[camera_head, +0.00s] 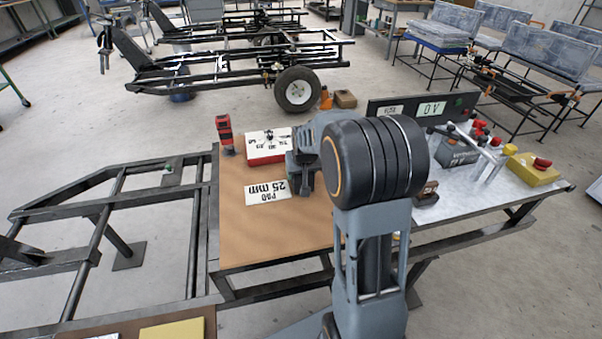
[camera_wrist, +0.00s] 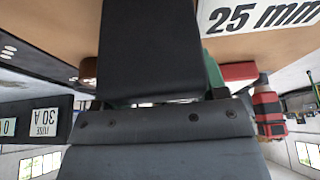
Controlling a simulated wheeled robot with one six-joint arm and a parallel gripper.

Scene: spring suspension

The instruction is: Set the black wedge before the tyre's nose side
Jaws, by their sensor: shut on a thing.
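My gripper (camera_wrist: 155,105) shows in the wrist view as a grey body with a dark slab reaching up from it. The slab, which looks like the black wedge (camera_wrist: 150,45), sits at the jaws; its far end runs out of the picture. In the head view my arm hides the fingertips, and no black wedge can be made out there. My wrist is above the brown bench top (camera_head: 245,235). The tyre (camera_head: 297,90) stands on the floor beyond the bench, on a black frame, well apart from my gripper.
An orange wedge-like piece (camera_head: 326,98) and a brown block (camera_head: 345,99) lie right of the tyre. The bench holds a "PAD 25 mm" plate (camera_head: 267,191), a red-and-white box (camera_head: 266,147) and a red tool (camera_head: 226,134).

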